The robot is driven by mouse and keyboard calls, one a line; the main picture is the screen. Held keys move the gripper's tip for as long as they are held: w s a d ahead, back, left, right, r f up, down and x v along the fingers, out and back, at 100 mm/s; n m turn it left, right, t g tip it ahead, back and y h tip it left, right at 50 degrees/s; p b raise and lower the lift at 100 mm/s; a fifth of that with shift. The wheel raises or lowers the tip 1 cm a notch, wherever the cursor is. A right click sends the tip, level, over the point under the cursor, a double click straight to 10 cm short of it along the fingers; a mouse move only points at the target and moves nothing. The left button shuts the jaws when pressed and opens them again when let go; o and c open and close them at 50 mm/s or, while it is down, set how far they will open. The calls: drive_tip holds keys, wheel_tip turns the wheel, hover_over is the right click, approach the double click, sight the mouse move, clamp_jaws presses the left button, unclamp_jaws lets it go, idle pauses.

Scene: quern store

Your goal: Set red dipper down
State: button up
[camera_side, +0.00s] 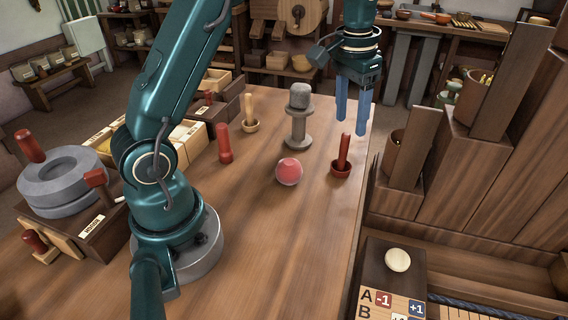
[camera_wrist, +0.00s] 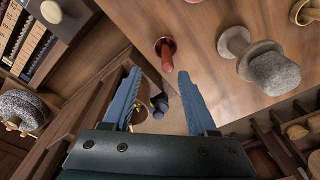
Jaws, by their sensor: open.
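The red dipper (camera_side: 341,165), a small dark red cup with a tall red handle, stands upright on the wooden table near its right edge. It also shows in the wrist view (camera_wrist: 167,58), just beyond the fingertips. My gripper (camera_side: 351,129) has its two blue fingers pointing down, apart and empty. In the side view its fingertips are a little above the top of the handle. In the wrist view my gripper (camera_wrist: 160,74) shows a clear gap between the fingers, and the dipper appears apart from them.
A pinkish-red rounded object (camera_side: 289,171) and a grey stone-topped post (camera_side: 298,115) stand left of the dipper. A pale wooden dipper (camera_side: 249,118) and a red peg (camera_side: 224,144) are further left. Tall wooden panels (camera_side: 480,130) rise beyond the table's right edge. The front table is clear.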

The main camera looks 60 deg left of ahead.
sight(346, 134)
drive_tip(key=shift+g, duration=0.6)
drive_tip(key=f, duration=0.1)
drive_tip(key=a+f, duration=0.1)
drive_tip(key=f, duration=0.2)
drive_tip(key=shift+w+a+f, duration=0.2)
drive_tip(key=shift+w+f, duration=0.1)
drive_tip(key=shift+w, duration=0.1)
drive_tip(key=shift+f, duration=2.55)
clamp_jaws()
